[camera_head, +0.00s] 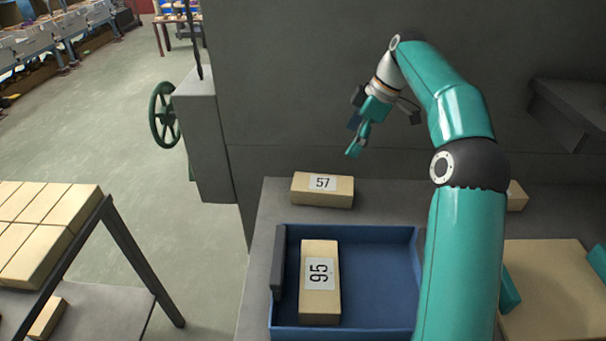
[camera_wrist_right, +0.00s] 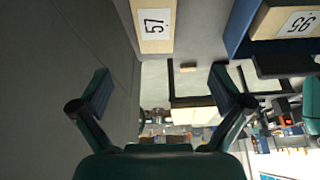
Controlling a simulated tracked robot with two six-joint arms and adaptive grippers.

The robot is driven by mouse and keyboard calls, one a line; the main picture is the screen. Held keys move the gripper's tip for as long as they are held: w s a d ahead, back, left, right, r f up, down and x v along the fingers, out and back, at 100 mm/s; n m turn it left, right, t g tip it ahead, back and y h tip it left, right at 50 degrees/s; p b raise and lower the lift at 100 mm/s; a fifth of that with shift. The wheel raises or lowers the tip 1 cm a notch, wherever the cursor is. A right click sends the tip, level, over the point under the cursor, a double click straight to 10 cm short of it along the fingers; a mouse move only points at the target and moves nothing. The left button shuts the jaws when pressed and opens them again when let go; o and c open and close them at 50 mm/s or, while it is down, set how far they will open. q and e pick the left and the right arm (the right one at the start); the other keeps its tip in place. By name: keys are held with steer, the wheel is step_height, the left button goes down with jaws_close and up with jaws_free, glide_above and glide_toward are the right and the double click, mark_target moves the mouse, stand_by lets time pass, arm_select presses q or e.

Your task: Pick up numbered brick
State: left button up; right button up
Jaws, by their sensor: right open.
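A tan brick labelled 57 (camera_head: 321,190) lies on the grey surface behind the blue tray. It also shows at the top of the right wrist view (camera_wrist_right: 153,42). A second tan brick labelled 95 (camera_head: 320,309) lies inside the blue tray (camera_head: 385,232), turned lengthwise toward me. My right gripper (camera_head: 357,145) is above and a little right of the brick 57, apart from it. In the right wrist view its two fingers (camera_wrist_right: 160,90) are spread wide with nothing between them.
A dark wall (camera_head: 300,90) stands close behind the brick 57. A bench with stacked tan bricks (camera_head: 50,208) is at the left. A green handwheel (camera_head: 163,115) sticks out beside the grey housing. A tan board (camera_head: 548,310) lies right of my right arm.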

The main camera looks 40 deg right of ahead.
steer(key=b, duration=0.1)
glide_above(323, 183)
steer(key=s+d, duration=0.1)
steer(key=s, duration=0.1)
steer(key=f, duration=0.9)
steer(key=shift+w+d+f, duration=0.15)
steer(key=shift+w+f, duration=0.05)
steer(key=shift+f, duration=0.2)
steer(key=shift+a+f, duration=0.2)
steer(key=shift+f, duration=0.25)
steer(key=shift+d+p+x, duration=0.15)
steer(key=shift+p+x, duration=0.2)
steer(key=shift+x, duration=1)
steer(key=shift+d+p+x, duration=0.1)
steer(key=shift+p+x, duration=0.25)
steer(key=shift+x, duration=0.95)
steer(key=shift+w, duration=0.15)
steer(key=c, duration=1.2)
arm_select(q)
steer(key=shift+w+d+r, duration=0.1)
steer(key=shift+w+r, duration=0.1)
steer(key=shift+w, duration=0.15)
arm_select(e)
steer(key=shift+c, duration=1.1)
steer(key=shift+r, duration=0.1)
